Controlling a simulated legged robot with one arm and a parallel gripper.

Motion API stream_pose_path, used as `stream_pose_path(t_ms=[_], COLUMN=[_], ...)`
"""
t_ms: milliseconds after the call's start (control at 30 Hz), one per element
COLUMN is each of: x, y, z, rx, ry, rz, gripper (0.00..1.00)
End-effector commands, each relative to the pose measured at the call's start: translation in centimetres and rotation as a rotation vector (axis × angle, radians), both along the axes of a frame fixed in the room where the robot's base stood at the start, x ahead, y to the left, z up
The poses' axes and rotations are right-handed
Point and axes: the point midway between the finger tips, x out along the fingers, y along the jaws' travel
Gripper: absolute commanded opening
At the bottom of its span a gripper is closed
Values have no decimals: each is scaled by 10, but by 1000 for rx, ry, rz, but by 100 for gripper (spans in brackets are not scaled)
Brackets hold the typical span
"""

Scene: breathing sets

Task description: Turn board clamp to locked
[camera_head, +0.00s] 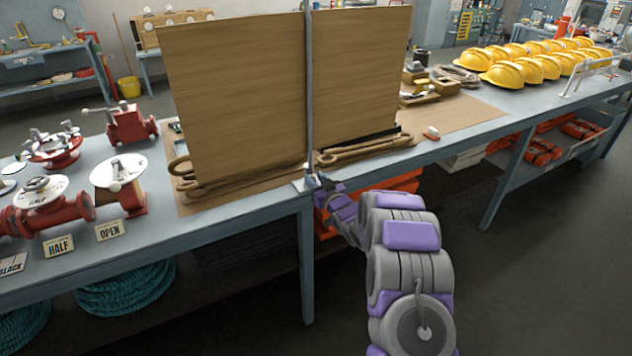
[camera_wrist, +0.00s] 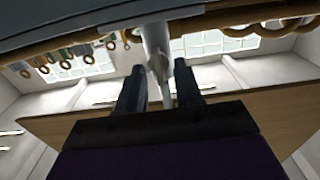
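A large wooden board (camera_head: 240,90) stands upright on the workbench. The board clamp (camera_head: 309,100) is a tall, thin metal bar in front of the board, with a small plate (camera_head: 305,184) at the bench's front edge. My gripper (camera_head: 326,186) is at the clamp's lower end, small and partly hidden by my purple and grey arm. In the wrist view, my two dark fingers (camera_wrist: 159,82) stand apart, with the pale clamp bar (camera_wrist: 155,45) and a small lump between them. A gap shows beside the left finger; contact at the right finger is unclear. The board also shows there (camera_wrist: 275,117).
Rope-like loops (camera_head: 365,149) lie at the board's foot. Red valves (camera_head: 120,185) and signs reading HALF and OPEN stand at left. Yellow helmets (camera_head: 505,74) fill the right bench. Orange items lie on the shelf below. The floor (camera_head: 520,270) at right is clear.

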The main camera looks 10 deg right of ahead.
Motion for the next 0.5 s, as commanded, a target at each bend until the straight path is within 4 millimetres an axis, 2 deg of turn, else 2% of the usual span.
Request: stream_pose_path(t_ms=[267,500], x=[1,1], y=[0,0], z=[0,0], rx=[0,0], ry=[0,-1], rz=[0,0], gripper=[34,11])
